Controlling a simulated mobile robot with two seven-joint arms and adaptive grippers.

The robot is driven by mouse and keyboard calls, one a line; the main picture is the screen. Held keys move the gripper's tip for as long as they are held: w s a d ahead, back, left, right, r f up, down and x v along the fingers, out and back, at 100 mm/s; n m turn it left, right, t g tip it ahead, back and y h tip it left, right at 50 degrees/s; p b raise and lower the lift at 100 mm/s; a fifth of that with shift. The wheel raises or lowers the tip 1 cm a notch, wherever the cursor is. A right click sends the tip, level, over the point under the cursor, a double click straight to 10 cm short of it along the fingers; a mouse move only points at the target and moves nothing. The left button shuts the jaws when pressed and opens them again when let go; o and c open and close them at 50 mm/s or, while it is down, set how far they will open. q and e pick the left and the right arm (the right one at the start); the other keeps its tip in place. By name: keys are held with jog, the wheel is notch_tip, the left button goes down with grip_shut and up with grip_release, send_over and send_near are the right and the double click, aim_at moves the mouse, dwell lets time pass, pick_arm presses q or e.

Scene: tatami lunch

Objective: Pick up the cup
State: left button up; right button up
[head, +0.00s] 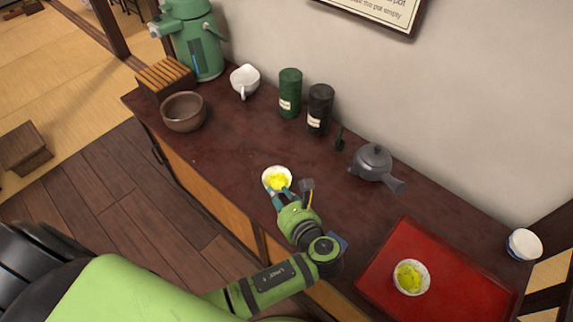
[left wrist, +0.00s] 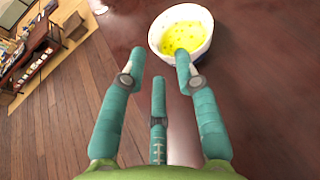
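A small white cup (head: 285,171) with yellow-green contents stands upright on the dark counter near its front edge. It also shows at the top of the left wrist view (left wrist: 203,47). My left gripper (head: 281,191) is at the near side of this cup, with its teal fingers spread and empty between them in the left wrist view (left wrist: 159,62). One fingertip overlaps the cup's near rim there; I cannot tell whether it touches. A similar cup (head: 410,279) stands on the red tray (head: 385,253) at the right. My right gripper is not in view.
A grey teapot (head: 371,163), a dark canister (head: 320,108) and a green canister (head: 290,92) stand behind the cup. A brown bowl (head: 183,113) and a white pitcher (head: 245,80) are at the left. The counter (head: 222,150) around the cup is clear.

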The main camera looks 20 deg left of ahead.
aim_at(277, 183)
pick_arm(q)
jog(key=shift+w+a, duration=0.1)
jog(key=shift+a, duration=0.05)
jog(key=a, duration=0.1)
jog(key=w+a+f, duration=0.1)
jog(key=a, duration=0.1)
jog(key=shift+w+f+p, duration=0.1)
jog(key=shift+p, duration=0.2)
jog(key=shift+x, duration=1.2)
jog(key=shift+w+a+f, duration=0.1)
jog(key=shift+w+f, duration=0.05)
jog(key=shift+f, duration=0.1)
grip_shut()
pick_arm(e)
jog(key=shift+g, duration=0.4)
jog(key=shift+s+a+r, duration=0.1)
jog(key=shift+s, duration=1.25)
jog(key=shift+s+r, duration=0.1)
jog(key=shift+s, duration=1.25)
